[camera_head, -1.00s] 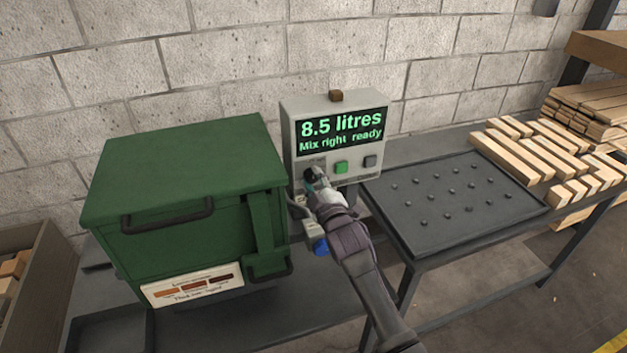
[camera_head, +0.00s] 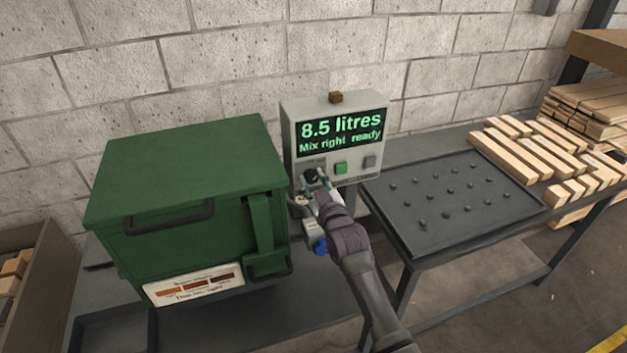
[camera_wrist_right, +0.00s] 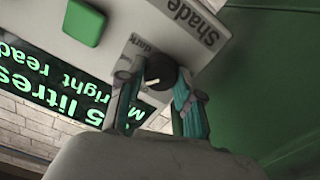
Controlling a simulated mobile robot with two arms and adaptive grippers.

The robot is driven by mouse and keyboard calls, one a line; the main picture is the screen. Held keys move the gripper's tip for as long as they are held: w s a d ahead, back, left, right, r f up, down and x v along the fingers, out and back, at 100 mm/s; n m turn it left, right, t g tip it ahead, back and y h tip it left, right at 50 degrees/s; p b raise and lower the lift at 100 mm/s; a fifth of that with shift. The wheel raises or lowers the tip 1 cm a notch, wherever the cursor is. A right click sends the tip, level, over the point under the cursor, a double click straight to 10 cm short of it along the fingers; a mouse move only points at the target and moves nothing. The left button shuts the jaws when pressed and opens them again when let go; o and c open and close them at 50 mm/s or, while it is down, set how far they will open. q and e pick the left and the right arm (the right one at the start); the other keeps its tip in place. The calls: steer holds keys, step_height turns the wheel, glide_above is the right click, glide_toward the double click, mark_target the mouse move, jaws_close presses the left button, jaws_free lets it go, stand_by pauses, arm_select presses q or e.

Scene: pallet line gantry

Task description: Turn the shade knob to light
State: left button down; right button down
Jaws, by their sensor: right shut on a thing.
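The black shade knob (camera_head: 309,175) is at the lower left of the grey control box (camera_head: 289,130) front. My right gripper (camera_head: 318,182) is at the knob, its fingers on either side and shut on it. In the right wrist view, which is upside down, the knob (camera_wrist_right: 160,70) shows a pale pointer mark between my gripper's teal fingers (camera_wrist_right: 157,88). Beside it are the words "Shade" and "dark"; a "light" word is not visible there. My left gripper is not in view.
A green lidded bin (camera_head: 190,185) stands close to the left of the box. A green button (camera_head: 341,168) and a grey button (camera_head: 370,161) are right of the knob. A blue part (camera_head: 320,246) is below. A dark studded tray (camera_head: 440,245) and wooden strips lie to the right.

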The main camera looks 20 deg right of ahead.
stand_by(0.5)
steer(key=c, duration=0.8)
jaws_free()
steer(key=shift+o, duration=0.2)
steer(key=shift+s, duration=0.1)
steer(key=shift+s+f, duration=0.1)
steer(key=shift+s, duration=0.25)
steer(key=s, duration=1.1)
steer(key=shift+d, duration=0.2)
